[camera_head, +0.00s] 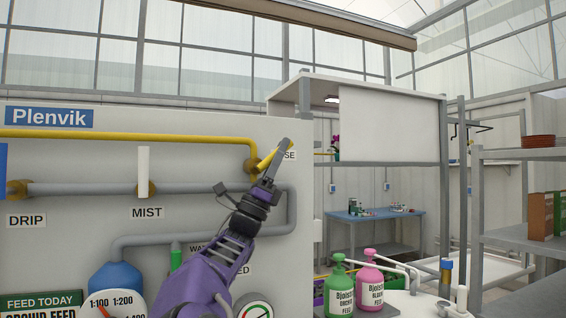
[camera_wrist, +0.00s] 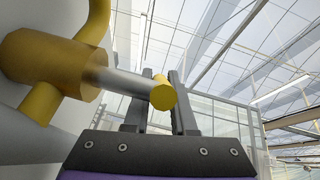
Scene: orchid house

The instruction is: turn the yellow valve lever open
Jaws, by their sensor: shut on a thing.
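The yellow valve lever (camera_head: 266,161) sits on a brass valve at the right end of the yellow pipe (camera_head: 130,134) on the pale panel. In the head view it slants up to the right, partly hidden by my gripper (camera_head: 281,155). In the wrist view the lever's round yellow hub (camera_wrist: 163,95) sits at the end of a grey stem from the brass valve body (camera_wrist: 60,65). The lever runs away between my two dark fingers, and my gripper (camera_wrist: 162,76) is shut on it.
A white upright lever (camera_head: 143,170) stands above the MIST label, left of my gripper. Grey pipe (camera_head: 290,205) bends close by. Green (camera_head: 340,292) and pink (camera_head: 368,288) feed bottles stand lower right. Open air lies right of the panel's edge, before the shelf cabinet (camera_head: 390,130).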

